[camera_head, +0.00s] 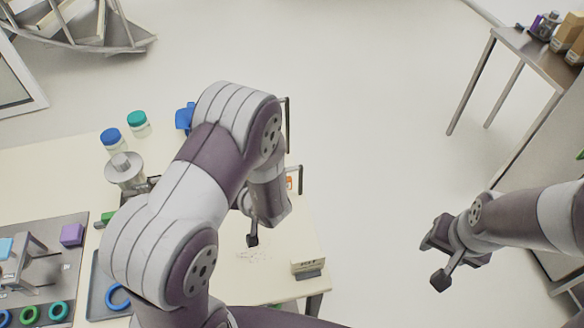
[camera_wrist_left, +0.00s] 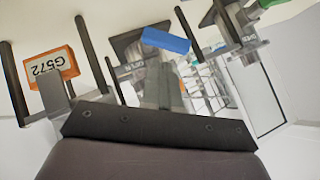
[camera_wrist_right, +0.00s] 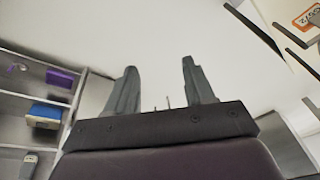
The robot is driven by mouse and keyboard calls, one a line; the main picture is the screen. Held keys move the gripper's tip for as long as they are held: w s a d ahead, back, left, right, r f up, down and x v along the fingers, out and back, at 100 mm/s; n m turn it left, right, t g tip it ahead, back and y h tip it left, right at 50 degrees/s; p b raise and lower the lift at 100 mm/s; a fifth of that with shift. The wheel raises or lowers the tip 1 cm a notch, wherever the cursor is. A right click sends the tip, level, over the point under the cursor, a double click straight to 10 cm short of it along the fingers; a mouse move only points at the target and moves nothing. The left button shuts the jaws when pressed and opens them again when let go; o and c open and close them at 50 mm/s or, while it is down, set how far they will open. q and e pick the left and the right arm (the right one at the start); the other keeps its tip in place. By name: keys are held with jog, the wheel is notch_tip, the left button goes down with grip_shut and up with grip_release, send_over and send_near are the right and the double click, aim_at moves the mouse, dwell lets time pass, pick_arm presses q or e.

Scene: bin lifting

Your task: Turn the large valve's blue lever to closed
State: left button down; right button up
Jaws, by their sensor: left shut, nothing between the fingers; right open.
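A blue lever (camera_wrist_left: 165,40) shows in the left wrist view, just beyond my left fingertips, with dark and grey metal behind it. I cannot tell whether the fingers touch it. In the head view a blue part (camera_head: 184,117) shows beside my left arm, which hides most of that area; I cannot tell if it is the same lever. My left gripper (camera_wrist_left: 163,72) is shut and empty; in the head view its fingers are mostly hidden. My right gripper (camera_head: 437,234) is open and empty over the floor right of the table; its spread fingers show in the right wrist view (camera_wrist_right: 158,85).
The cream table (camera_head: 50,178) holds jars with blue (camera_head: 110,136) and green (camera_head: 137,118) lids, a grey cylinder (camera_head: 124,170) and a small box (camera_head: 308,264). An orange G572 tag (camera_wrist_left: 52,66) and dark upright bars stand near my left gripper. Open floor lies right of the table.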

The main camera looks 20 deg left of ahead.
pick_arm(q)
jog(key=w+a+f+y+p, duration=0.1)
jog(key=w+a+f, duration=0.2)
jog(key=a, duration=0.6)
jog(key=shift+w+f+m, duration=0.4)
jog(key=shift+w, duration=0.25)
pick_arm(e)
jog(key=s+n, duration=0.1)
jog(key=s+n+g, duration=0.1)
jog(key=n, duration=0.1)
jog(key=shift+s+r, duration=0.2)
jog(key=shift+s, duration=0.15)
